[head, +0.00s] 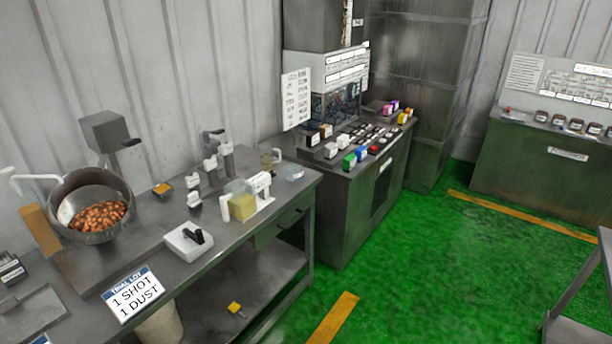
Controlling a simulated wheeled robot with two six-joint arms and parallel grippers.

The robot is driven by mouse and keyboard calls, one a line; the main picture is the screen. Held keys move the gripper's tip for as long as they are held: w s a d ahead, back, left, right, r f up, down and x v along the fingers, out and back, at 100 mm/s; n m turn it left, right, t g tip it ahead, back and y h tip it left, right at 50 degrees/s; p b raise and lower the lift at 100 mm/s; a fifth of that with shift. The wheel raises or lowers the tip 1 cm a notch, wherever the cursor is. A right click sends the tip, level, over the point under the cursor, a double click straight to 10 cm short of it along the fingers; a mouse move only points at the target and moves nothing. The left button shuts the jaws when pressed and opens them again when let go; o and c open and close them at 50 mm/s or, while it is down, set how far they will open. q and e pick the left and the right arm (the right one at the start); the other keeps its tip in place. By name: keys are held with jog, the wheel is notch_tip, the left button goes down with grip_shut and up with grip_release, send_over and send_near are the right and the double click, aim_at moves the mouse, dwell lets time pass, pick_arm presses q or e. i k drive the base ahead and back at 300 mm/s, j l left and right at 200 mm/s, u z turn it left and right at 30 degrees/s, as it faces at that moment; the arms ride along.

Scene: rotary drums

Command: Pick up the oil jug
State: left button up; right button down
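A clear jug of yellow liquid (242,206), which looks like the oil jug, stands upright near the front edge of the dark workbench (150,255). A pale handle-like part shows on its left side. A white upright part (261,184) stands close against its right side; I cannot tell whether the two are joined. A smaller clear vessel with brownish contents (270,157) stands behind it, towards the wall. Neither of my grippers shows in the head view.
A tilted metal drum (88,238) holding brown pieces is on the bench's left. A white box with a black lever (189,240) and grey metal fixtures (211,165) stand near the jug. A control cabinet (340,215) adjoins on the right. Green floor (420,265) is open in front.

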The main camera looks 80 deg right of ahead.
aim_at(266, 150)
jog(key=z, duration=2.8)
jog(key=i+z, duration=0.2)
jog(key=i, duration=0.25)
jog(key=i+j+z, duration=0.2)
jog(key=i, duration=0.25)
jog(key=i+z, duration=0.25)
jog(key=i, duration=0.25)
jog(key=i+j+z, duration=0.4)
jog(key=i+j, duration=0.2)
jog(key=i, duration=0.2)
